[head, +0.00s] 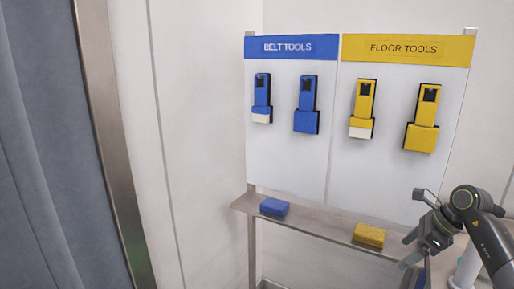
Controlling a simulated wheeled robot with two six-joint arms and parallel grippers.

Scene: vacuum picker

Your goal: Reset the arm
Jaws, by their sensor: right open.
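My right gripper (416,227) is at the lower right of the head view, in front of the right end of a metal shelf. Its fingers are apart and I see nothing between them. Its arm comes in from the lower right edge. My left gripper is not in the picture.
A wall board holds blue tools (305,121) under a "BELT TOOLS" sign and yellow tools (421,138) under a "FLOOR TOOLS" sign. A blue block (274,207) and a yellow block (369,235) lie on the metal shelf (318,224). A grey curtain (45,150) hangs at left.

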